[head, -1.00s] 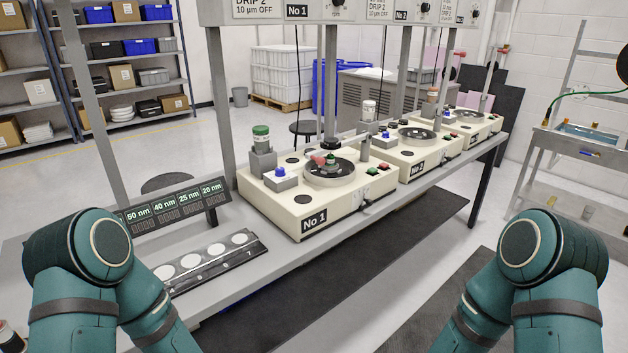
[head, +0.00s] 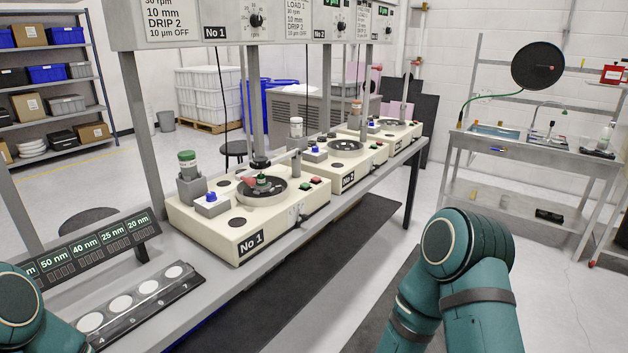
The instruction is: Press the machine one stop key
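Machine one is a cream box with a "No 1" label (head: 251,244) on its front, on the near part of the long grey bench. A red key (head: 317,181) sits on its top at the right, with a darker, greenish key (head: 305,187) beside it. The keys are too small to read. A dark round plate (head: 275,190), a blue knob (head: 211,197) and a green-capped bottle (head: 188,163) are also on top. Only teal links of my arms show, at the lower left and lower right. Neither gripper is in view.
Machines two (head: 345,160) and three (head: 382,132) stand farther along the bench. A strip with white discs (head: 120,303) and a display panel (head: 100,246) lie at the near left. A sink table (head: 535,150) stands at the right. Floor between bench and sink table is clear.

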